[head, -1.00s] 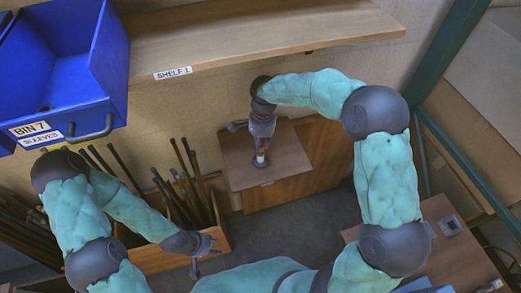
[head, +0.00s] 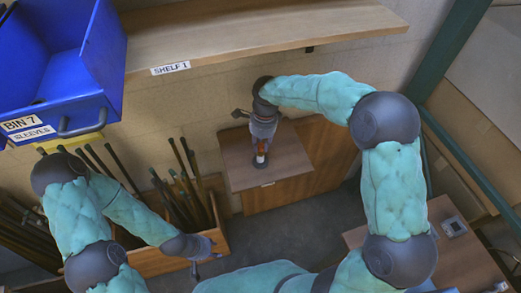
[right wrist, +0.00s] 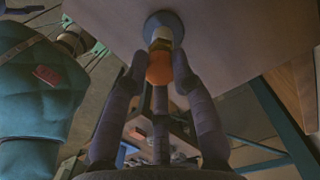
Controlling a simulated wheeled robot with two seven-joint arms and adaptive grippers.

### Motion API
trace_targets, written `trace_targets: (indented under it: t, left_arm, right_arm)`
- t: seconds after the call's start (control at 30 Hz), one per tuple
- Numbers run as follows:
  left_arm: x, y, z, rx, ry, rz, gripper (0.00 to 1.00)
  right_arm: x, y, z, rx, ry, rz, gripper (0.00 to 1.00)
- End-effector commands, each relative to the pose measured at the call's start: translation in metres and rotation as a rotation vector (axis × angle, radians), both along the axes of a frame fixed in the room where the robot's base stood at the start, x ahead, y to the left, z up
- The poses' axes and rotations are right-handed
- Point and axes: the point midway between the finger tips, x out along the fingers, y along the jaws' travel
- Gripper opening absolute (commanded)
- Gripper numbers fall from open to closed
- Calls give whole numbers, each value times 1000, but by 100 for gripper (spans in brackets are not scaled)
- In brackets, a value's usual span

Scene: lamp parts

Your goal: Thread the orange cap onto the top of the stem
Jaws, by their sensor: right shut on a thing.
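The orange cap (head: 261,149) is between the fingertips of my right gripper (head: 262,142), which points down from above. The right wrist view shows the orange cap (right wrist: 159,69) gripped between two dark fingers (right wrist: 159,80). Against the cap is a brass-coloured part of the stem (right wrist: 162,43), which rises from a round blue-grey base (right wrist: 165,22). The cap looks in line with the stem; I cannot tell whether its thread is engaged. The base (head: 262,162) stands on the small wooden table. My left gripper (head: 207,262) is empty and looks open, low at the left.
The small table (head: 240,180) is otherwise clear. Above it is a wooden shelf (head: 270,38) marked SHELF 1. A blue bin (head: 75,85) marked BIN 7 SLEEVES is at upper left. A wooden crate of dark rods (head: 222,235) stands near my left arm. Another table (head: 460,250) is at right.

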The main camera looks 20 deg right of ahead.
Motion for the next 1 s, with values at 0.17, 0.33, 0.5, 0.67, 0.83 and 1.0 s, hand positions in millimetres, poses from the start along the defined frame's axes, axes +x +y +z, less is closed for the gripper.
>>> trace_targets:
  t: [0.17,0.33,0.5,0.67,0.83,1.0]
  left_arm:
    - [0,0,-3,0,0,0,40]
    - [0,0,-2,0,0,0,40]
    - [0,0,-2,0,0,0,40]
    - [0,0,-2,0,0,0,40]
    - [0,0,-2,0,0,0,40]
    - [0,0,-2,0,0,0,40]
  right_arm:
    - [2,0,2,1,-7,-86,51]
    - [1,0,1,0,-4,-84,54]
    - [1,0,1,1,-3,-82,54]
    - [1,-1,15,0,-5,-83,54]
    - [2,-3,42,1,-7,-82,54]
    - [2,-5,64,1,-6,-83,54]
